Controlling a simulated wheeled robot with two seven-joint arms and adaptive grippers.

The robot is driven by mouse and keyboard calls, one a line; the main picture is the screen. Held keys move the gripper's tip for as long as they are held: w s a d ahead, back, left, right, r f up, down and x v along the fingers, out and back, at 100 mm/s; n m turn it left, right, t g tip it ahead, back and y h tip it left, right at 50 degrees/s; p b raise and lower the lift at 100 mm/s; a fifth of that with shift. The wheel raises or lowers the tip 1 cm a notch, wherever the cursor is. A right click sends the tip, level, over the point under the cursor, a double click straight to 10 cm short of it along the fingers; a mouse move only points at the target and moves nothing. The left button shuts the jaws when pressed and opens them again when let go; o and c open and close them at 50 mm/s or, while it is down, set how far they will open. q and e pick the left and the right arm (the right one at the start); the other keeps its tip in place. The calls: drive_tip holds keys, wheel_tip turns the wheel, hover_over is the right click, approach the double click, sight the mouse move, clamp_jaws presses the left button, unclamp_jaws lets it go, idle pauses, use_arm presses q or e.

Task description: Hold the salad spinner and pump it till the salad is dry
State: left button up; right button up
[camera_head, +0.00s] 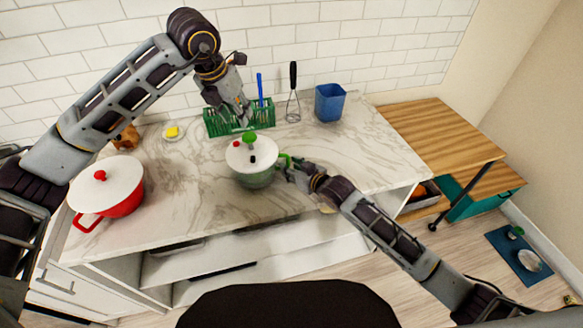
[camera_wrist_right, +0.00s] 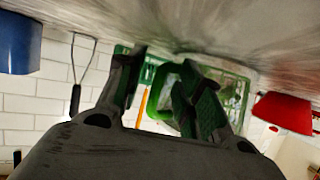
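The salad spinner (camera_head: 254,178) stands on the marble counter, with a white lid, a green knob (camera_head: 249,137) on top and a green side handle. In the right wrist view its green handle (camera_wrist_right: 162,82) and clear bowl (camera_wrist_right: 235,92) show beyond the fingers. My right gripper (camera_head: 287,168) is at the handle on the spinner's right side; its fingers (camera_wrist_right: 165,85) are apart, with a gap beside the handle. My left gripper (camera_head: 243,121) points down above and behind the knob, apart from it. Its fingertips are too small to judge.
A red pot (camera_head: 122,203) with a white lid stands at the left. Behind the spinner are a green rack (camera_head: 215,124), a whisk (camera_head: 293,105) and a blue container (camera_head: 330,103). Counter right of the spinner is clear.

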drive_tip(key=shift+w, duration=0.1)
drive_tip(key=shift+c, duration=0.4)
clamp_jaws()
drive_tip(key=shift+f, duration=0.1)
idle(0.3)
drive_tip(key=shift+c, duration=0.4)
unclamp_jaws()
drive_tip(key=shift+a, duration=0.1)
clamp_jaws()
idle(0.6)
